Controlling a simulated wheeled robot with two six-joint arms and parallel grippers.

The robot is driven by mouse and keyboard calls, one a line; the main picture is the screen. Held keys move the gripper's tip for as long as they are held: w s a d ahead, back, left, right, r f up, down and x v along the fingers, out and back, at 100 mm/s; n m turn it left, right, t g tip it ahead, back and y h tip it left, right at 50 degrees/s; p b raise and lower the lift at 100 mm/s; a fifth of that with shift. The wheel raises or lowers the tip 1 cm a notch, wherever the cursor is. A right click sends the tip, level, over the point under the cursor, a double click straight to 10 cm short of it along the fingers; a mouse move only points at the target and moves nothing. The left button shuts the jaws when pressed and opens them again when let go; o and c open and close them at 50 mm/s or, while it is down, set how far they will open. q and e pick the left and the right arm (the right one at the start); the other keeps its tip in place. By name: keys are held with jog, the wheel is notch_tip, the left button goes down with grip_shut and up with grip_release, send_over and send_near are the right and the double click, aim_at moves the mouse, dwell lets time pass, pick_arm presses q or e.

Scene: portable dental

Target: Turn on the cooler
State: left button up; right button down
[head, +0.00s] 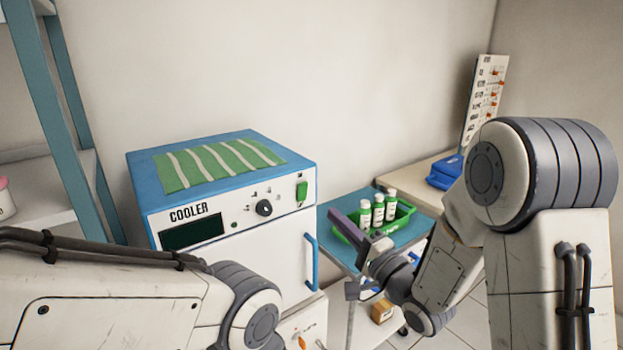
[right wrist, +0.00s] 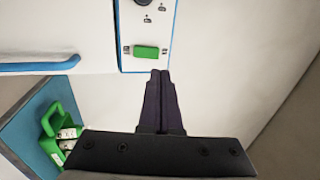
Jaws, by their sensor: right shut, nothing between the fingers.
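The cooler (head: 239,206) is a white and blue box with a dark display, a black knob (head: 264,208) and a green switch (head: 302,191) at the right end of its front panel. In the right wrist view the green switch (right wrist: 146,51) lies just beyond the fingertips. My right gripper (head: 340,222) is shut and empty, to the right of and below the switch in the head view. Its closed fingers (right wrist: 160,78) point toward the panel and appear apart from the switch. My left arm crosses the lower left, but its gripper is not in view.
A blue cart (head: 419,222) right of the cooler holds a green tray (head: 344,226) with white bottles. A blue door handle (head: 311,262) sticks out from the cooler. A teal shelf (head: 52,110) stands at the left. A small box (head: 382,311) sits lower down.

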aim_at(303, 186)
pick_arm(q)
notch_tip(303, 186, up, 3)
jog(key=p, duration=0.2)
jog(key=shift+p, duration=0.4)
pick_arm(e)
jog(key=x, duration=0.9)
jog(key=shift+w+a, duration=0.3)
jog(key=shift+w, duration=0.05)
pick_arm(q)
jog(key=shift+r, duration=0.1)
